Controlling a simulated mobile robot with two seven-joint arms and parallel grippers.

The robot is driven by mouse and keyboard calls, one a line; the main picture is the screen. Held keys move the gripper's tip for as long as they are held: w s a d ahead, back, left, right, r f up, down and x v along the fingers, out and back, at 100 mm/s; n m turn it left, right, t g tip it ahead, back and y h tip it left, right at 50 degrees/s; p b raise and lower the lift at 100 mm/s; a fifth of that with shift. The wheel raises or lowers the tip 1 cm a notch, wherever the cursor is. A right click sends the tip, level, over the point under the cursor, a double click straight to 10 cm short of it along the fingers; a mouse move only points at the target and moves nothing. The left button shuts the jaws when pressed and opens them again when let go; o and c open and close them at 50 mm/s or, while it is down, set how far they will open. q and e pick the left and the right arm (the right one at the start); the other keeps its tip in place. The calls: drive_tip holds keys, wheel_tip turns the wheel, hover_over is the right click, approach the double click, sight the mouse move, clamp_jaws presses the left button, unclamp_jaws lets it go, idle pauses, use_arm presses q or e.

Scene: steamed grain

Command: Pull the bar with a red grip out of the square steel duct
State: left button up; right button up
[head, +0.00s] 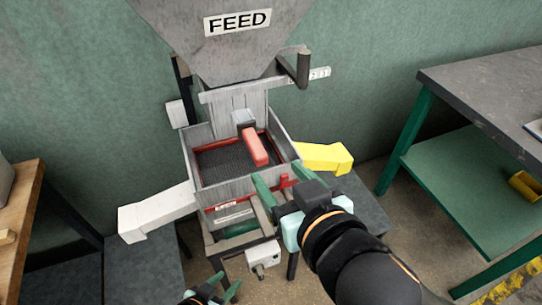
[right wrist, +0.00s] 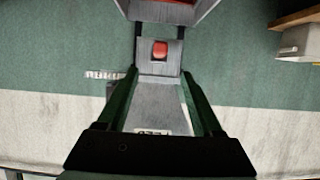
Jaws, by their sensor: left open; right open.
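The bar's red grip (head: 256,148) points toward me over the sieve box below the hopper. Its back end meets the short square steel duct (head: 243,118) on the chute front; the bar itself is hidden. In the right wrist view the red grip (right wrist: 160,50) shows end-on, beyond and between the fingertips, with clear space around it. My right gripper (head: 282,184) is open and empty at the box's front right, nearer me than the grip; it also frames the right wrist view (right wrist: 160,100). My left gripper (head: 226,286) is open and low at the bottom edge, away from the box.
The grey hopper (head: 235,45) marked FEED hangs above, with a dark handle (head: 303,68) at its right. The box (head: 226,189) has raised walls around a mesh. A white spout (head: 155,212) sticks out left, a yellow spout (head: 325,157) right. A green-legged bench (head: 480,190) stands right.

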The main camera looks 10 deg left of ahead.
sight(260, 154)
drive_tip(key=x, duration=1.2)
drive_tip(key=shift+f, duration=0.1)
drive_tip(key=shift+c, duration=0.2)
clamp_jaws()
idle(0.9)
idle(0.5)
idle(1.2)
